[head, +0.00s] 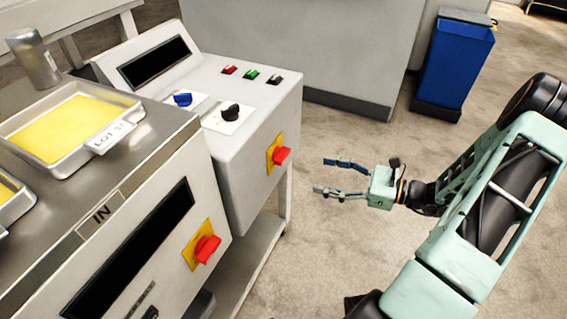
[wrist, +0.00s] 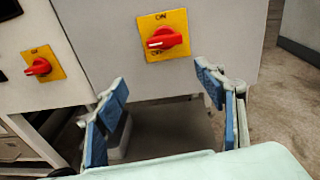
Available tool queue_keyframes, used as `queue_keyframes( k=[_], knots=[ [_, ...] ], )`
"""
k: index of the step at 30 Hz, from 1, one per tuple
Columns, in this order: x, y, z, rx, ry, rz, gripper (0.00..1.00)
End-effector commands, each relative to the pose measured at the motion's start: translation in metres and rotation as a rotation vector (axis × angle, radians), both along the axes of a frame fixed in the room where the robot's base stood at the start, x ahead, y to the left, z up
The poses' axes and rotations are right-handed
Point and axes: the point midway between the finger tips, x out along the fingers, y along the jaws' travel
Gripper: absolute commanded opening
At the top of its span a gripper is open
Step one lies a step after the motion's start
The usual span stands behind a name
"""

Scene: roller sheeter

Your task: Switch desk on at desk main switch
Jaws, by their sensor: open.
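The desk main switch (head: 281,156) is a red rotary handle on a yellow plate, on the end face of the grey control desk (head: 225,165). The wrist view shows this switch (wrist: 165,38) at top centre, with ON above the handle and OFF below. Its handle lies roughly sideways, a white mark near its left end. My gripper (head: 322,174) is open and empty, to the right of the switch and apart from it, fingers pointing at the desk. In the wrist view its fingertips (wrist: 161,76) are spread below the switch plate.
A similar red switch (head: 207,248) on yellow sits on the neighbouring machine; it also shows at left in the wrist view (wrist: 38,67). The desk top carries a blue knob (head: 182,99), a black knob (head: 230,112) and small buttons. A blue bin (head: 455,60) stands behind. Floor around my gripper is clear.

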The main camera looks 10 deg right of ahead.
Motion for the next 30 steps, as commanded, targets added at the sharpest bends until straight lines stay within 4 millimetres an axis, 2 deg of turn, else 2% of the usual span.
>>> queue_keyframes(
  k=[3, 7, 21, 30],
  knots=[
    [0.005, -0.003, 0.009, 0.101, 0.002, -0.047, 0.64],
    [0.012, 0.003, 0.012, 0.125, 0.002, -0.058, 0.64],
    [0.059, 0.069, 0.010, 0.119, 0.002, -0.054, 0.64],
    [0.069, 0.083, 0.011, 0.118, 0.002, -0.056, 0.64]
  ],
)
